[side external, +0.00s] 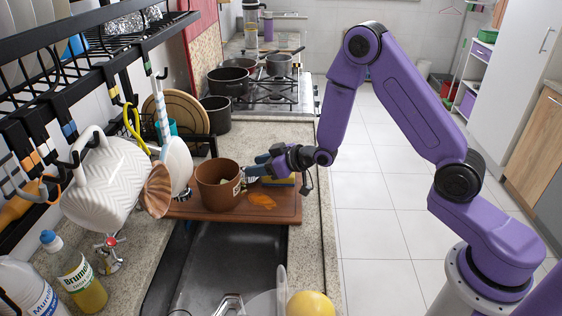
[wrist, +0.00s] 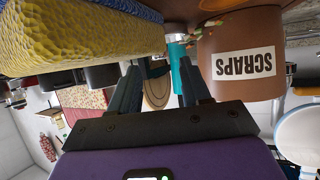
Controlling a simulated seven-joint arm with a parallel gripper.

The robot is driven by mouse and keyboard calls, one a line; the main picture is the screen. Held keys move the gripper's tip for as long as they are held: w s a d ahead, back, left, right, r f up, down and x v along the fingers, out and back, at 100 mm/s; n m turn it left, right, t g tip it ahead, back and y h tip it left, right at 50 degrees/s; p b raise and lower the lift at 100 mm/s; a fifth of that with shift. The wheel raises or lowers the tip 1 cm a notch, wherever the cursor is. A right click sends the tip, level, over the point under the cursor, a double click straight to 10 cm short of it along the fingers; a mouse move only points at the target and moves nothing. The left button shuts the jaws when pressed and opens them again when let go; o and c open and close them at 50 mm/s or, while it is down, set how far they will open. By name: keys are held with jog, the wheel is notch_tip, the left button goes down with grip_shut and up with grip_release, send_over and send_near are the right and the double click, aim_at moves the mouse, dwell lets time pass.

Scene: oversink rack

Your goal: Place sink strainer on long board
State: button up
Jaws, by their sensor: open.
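The long board (side external: 285,212) is a brown wooden board lying across the far end of the dark sink. My gripper (side external: 252,174) is low over the board's far side, beside the brown scraps pot (side external: 215,190). In the wrist view my gripper (wrist: 160,75) has its two dark fingers apart, with no held thing visible between them. I cannot pick out a sink strainer with certainty. A small metal item with a red top (side external: 110,252) stands on the counter left of the sink, but I cannot tell what it is.
A yellow and blue sponge (wrist: 80,35) and the pot labelled SCRAPS (wrist: 243,65) flank the fingers. Orange scraps (side external: 262,201) lie on the board. The hanging rack (side external: 80,60), white jug (side external: 108,185) and bottles (side external: 80,285) crowd the left. The sink (side external: 215,262) opens in front.

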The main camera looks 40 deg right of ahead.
jog(key=v, duration=0.9)
jog(key=shift+s, duration=0.25)
jog(key=shift+d+r, duration=0.1)
jog(key=s+a+r+n+g, duration=0.1)
jog(key=s+a+n+g, duration=0.15)
jog(key=s, duration=0.45)
jog(key=s+a+r+n+g, duration=0.1)
jog(key=s+a+n+g, duration=0.2)
jog(key=s, duration=0.4)
jog(key=s+d+r+n+g+h, duration=0.1)
jog(key=s+d+r+g+h, duration=0.1)
jog(key=s, duration=0.7)
jog(key=s+d+r+n+g+h, duration=0.1)
jog(key=s+d+g, duration=0.3)
jog(key=s, duration=0.5)
jog(key=shift+r+h, duration=0.85)
jog(key=shift+h, duration=0.05)
